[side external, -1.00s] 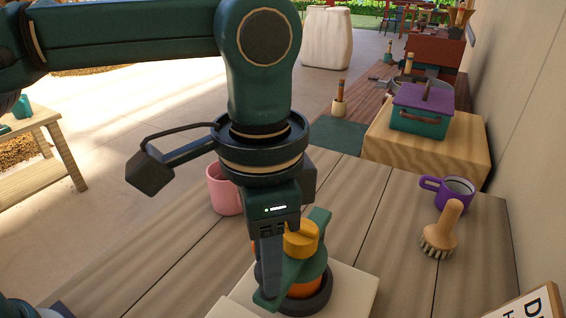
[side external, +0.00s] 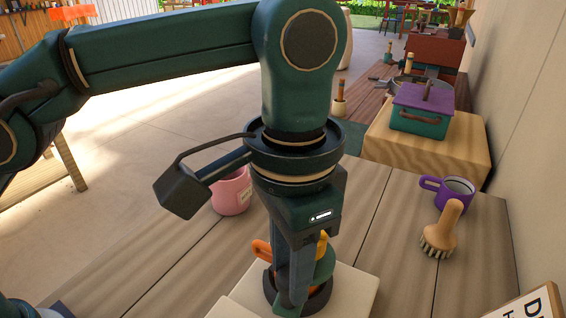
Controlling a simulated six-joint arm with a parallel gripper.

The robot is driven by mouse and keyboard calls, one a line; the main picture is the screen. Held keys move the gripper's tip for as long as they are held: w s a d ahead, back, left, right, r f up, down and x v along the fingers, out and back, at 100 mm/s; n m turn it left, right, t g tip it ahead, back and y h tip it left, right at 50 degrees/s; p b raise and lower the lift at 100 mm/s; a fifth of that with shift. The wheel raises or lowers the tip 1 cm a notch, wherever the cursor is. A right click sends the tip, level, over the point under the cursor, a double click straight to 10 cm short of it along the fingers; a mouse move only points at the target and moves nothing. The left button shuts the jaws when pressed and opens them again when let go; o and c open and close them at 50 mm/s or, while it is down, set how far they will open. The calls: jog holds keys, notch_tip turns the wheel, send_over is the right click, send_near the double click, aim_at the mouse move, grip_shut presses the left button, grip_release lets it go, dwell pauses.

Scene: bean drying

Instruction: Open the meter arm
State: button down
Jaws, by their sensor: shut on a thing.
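The meter stands on the cream board, mostly hidden behind my gripper (side external: 304,284). Its dark round base (side external: 324,298) shows around the fingers. A yellow upper part (side external: 322,244) shows behind the fingers, and an orange part (side external: 262,249) sticks out to their left. My gripper points straight down and is shut on the meter. The fingers cover the exact place of contact, so I cannot tell which part of it they hold.
The cream board (side external: 357,291) lies on the plank table. A pink mug (side external: 232,194) stands behind my gripper to the left. A purple mug (side external: 456,190) and a wooden brush (side external: 443,234) stand to the right. A lidded green pot (side external: 421,112) sits on a wooden block behind.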

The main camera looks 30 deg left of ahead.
jog(key=shift+w+d+n, duration=0.25)
jog(key=shift+d+n, duration=0.35)
jog(key=shift+d, duration=0.15)
jog(key=c, duration=0.5)
grip_release()
jog(key=shift+c, duration=0.2)
jog(key=shift+a, duration=0.1)
